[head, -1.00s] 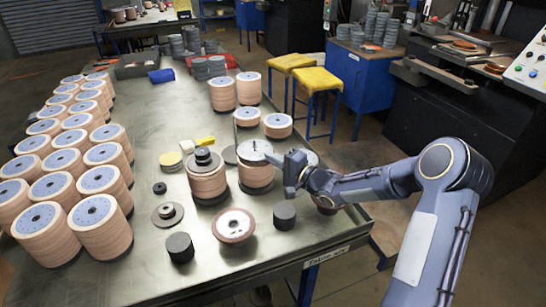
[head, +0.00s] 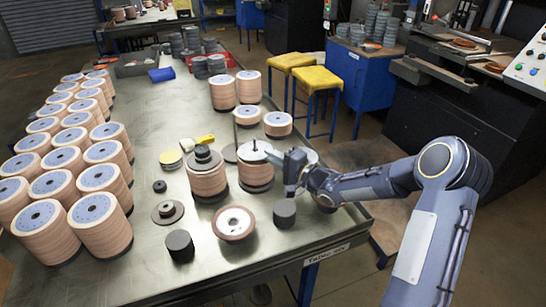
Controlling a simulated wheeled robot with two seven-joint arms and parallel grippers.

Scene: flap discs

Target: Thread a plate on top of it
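A stack of tan flap discs (head: 256,174) stands near the right edge of the table. A grey plate (head: 252,151) is on top of it, and a short dark rod sticks up at its middle. My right gripper (head: 279,160) reaches in from the right at the right rim of this plate. Its fingertips are too small and covered to tell whether they grip the plate. Another tan stack (head: 207,183) stands just left, with dark round parts (head: 203,157) on top. My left gripper is not in view.
A pale-centred disc (head: 234,223), dark cylinders (head: 284,213) (head: 180,246) and a flanged part (head: 167,212) lie in front on the metal table (head: 140,283). Many disc stacks (head: 100,223) fill the left side. Yellow stools (head: 318,79) stand beyond the right edge.

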